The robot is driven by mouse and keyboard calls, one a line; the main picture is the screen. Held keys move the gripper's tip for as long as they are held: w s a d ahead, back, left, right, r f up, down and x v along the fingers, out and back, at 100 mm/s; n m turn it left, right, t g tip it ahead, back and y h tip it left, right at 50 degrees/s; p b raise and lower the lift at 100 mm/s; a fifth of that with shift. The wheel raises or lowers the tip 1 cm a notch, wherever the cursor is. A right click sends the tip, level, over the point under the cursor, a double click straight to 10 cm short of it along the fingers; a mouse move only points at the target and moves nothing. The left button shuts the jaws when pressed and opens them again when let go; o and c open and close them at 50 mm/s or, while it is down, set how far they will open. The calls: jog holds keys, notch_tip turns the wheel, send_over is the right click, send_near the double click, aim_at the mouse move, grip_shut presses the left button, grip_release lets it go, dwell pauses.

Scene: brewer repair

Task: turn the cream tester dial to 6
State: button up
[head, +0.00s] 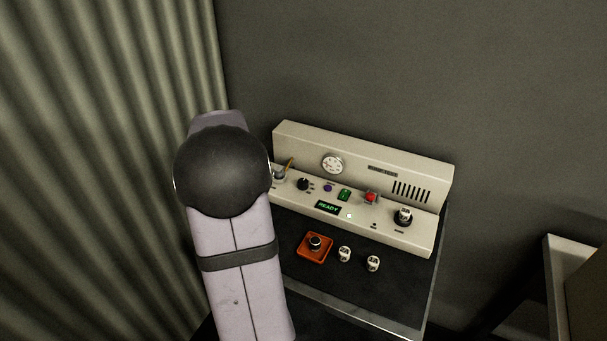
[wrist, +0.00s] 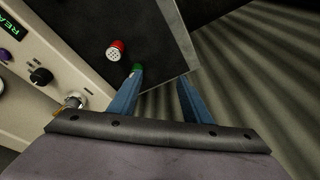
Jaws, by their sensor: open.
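The cream tester (head: 300,140) stands against the wall, with a sloping control panel. A black knob with small marks beside it (head: 303,184) sits on its left part and looks like the dial; it also shows in the wrist view (wrist: 40,76). Its setting is too small to read. A green READY display (head: 327,207) is lit. My gripper (wrist: 160,76) is open and empty, with blue fingers over the bench edge, apart from the knob. In the head view my arm hides the gripper.
A purple button (head: 327,188), green switch (head: 344,195), red button (head: 371,197) and right-hand black fitting (head: 402,219) share the panel. A metal lever part (wrist: 75,101) is near my gripper. An orange tray (head: 304,255) and two pale cylinders (head: 344,254) lie in front. A red-topped piece (wrist: 115,50) shows.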

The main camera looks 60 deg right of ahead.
jog(key=s+d+r+m+h, duration=0.15)
jog(key=s+d, duration=0.35)
jog(key=d, duration=0.6)
jog(key=m+p, duration=0.2)
send_near(303, 181)
jog(key=f, duration=0.1)
jog(key=shift+h, duration=0.35)
jog(key=shift+p+x, duration=1.15)
jog(key=shift+x, duration=2.45)
jog(key=shift+a, duration=0.15)
jog(key=c, duration=1)
